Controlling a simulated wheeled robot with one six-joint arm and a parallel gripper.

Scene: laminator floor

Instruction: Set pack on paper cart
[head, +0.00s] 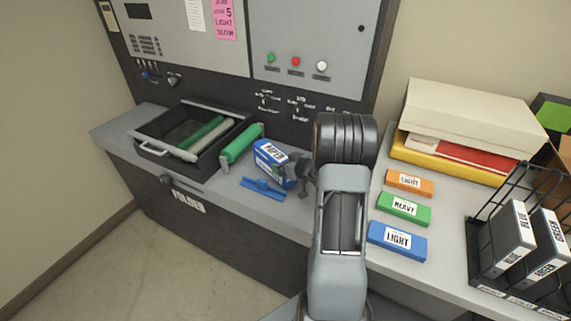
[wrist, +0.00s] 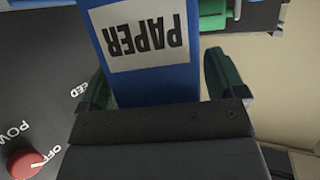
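The pack is a blue box (head: 270,163) with a white label reading PAPER. It stands on the counter, right of the green roller. In the wrist view the pack (wrist: 148,82) fills the space between my fingers, its label upside down. My gripper (head: 297,172) is at the pack's right side in the head view, partly covered by my arm. In the wrist view my gripper (wrist: 158,85) has one finger on each side of the pack; the left finger meets its edge, while a narrow gap shows at the right. No paper cart can be made out.
A black tray (head: 152,139) with rollers is at the left, and a green roller (head: 241,143) lies beside it. A flat blue piece (head: 262,190) lies before the pack. Labelled blocks (head: 403,209) and a wire rack of binders (head: 478,232) are at the right. The left floor is clear.

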